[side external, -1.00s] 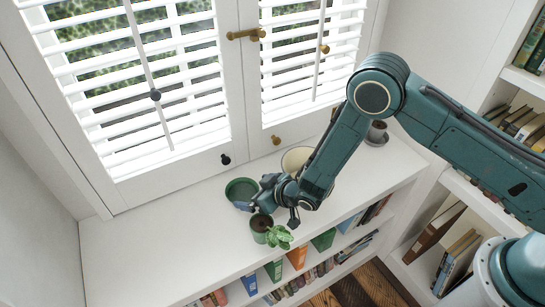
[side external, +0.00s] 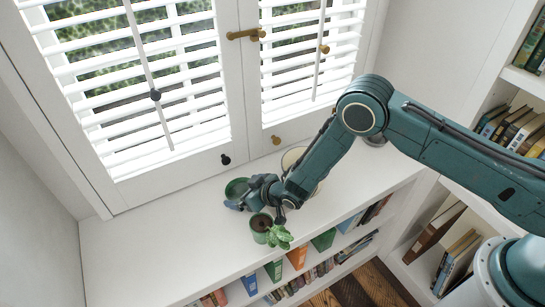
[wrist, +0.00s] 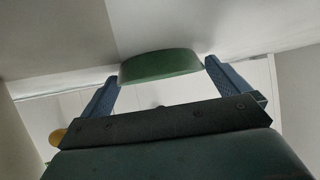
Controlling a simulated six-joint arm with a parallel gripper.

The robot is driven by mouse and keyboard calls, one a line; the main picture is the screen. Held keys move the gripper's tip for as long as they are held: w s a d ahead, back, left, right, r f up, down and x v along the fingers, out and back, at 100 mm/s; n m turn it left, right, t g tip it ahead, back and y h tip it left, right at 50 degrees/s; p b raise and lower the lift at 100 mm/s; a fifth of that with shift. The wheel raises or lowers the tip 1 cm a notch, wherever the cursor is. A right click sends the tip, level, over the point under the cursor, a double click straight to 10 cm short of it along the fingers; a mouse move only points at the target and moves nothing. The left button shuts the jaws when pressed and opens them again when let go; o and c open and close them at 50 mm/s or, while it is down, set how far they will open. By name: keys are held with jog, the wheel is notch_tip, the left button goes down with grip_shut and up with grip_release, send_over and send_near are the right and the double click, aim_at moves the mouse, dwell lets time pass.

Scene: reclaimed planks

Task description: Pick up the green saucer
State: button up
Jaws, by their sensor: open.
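The green saucer (side external: 235,187) is on the white shelf top below the window, partly hidden by my gripper in the side view. My gripper (side external: 240,203) is low at the saucer's near right side, with its blue fingers apart. In the wrist view, the saucer (wrist: 160,66) shows as a green curved rim between the two fingertips of my gripper (wrist: 161,71). The jaws are open, and I cannot tell whether either finger touches the saucer.
A pot with dark soil (side external: 261,222) and a leafy plant (side external: 280,237) stand close in front of my gripper. A cream round dish (side external: 293,156) sits behind my arm. The shelf top to the left is clear. The window shutters (side external: 150,90) rise behind.

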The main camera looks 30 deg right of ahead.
jog(key=c, duration=0.9)
jog(key=shift+r, duration=0.3)
jog(key=shift+r, duration=9.65)
jog(key=shift+r, duration=0.1)
